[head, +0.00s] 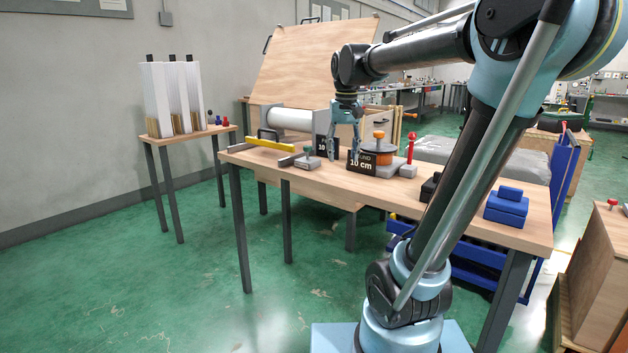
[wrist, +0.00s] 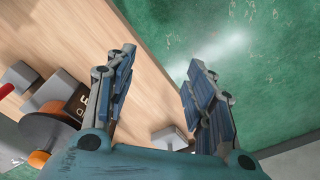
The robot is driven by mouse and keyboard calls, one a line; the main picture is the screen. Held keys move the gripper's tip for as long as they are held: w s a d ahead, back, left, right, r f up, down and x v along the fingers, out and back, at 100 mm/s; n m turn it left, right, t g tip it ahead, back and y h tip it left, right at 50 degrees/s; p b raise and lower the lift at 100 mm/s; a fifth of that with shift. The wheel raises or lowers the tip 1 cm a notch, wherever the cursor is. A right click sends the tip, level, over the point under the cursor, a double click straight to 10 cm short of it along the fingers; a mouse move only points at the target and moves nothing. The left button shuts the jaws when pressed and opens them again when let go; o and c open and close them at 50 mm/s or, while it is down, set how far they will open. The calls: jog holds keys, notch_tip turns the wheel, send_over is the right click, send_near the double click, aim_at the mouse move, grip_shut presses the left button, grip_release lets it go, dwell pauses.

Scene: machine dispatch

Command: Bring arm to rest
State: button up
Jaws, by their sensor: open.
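My gripper (head: 344,148) hangs at the end of my raised arm, pointing down over the wooden table (head: 300,178). In the wrist view its two fingers (wrist: 158,95) are spread apart with nothing between them. The table edge and green floor lie below the gap. The black block marked 10 cm (head: 372,165) and the orange-topped round piece (head: 379,150) stand just right of the gripper in the head view. In the wrist view the round piece (wrist: 50,135) is at the lower left, apart from the fingers.
A white cylinder (head: 289,119), a yellow bar (head: 270,144) and a grey block (head: 307,162) are left of the gripper. A red upright piece (head: 410,148) and blue box (head: 506,206) are to its right. A tilted wooden board (head: 315,62) rises behind. The floor (head: 190,285) at front left is clear.

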jog(key=s+d+f, duration=0.5)
jog(key=s+f, duration=0.5)
jog(key=f, duration=0.2)
jog(key=s+d+f+t, duration=0.1)
jog(key=s+d+f, duration=0.4)
jog(key=s+f, duration=0.5)
jog(key=shift+s+f+m, duration=0.25)
jog(key=shift+f+m, duration=0.05)
jog(key=shift+f, duration=0.6)
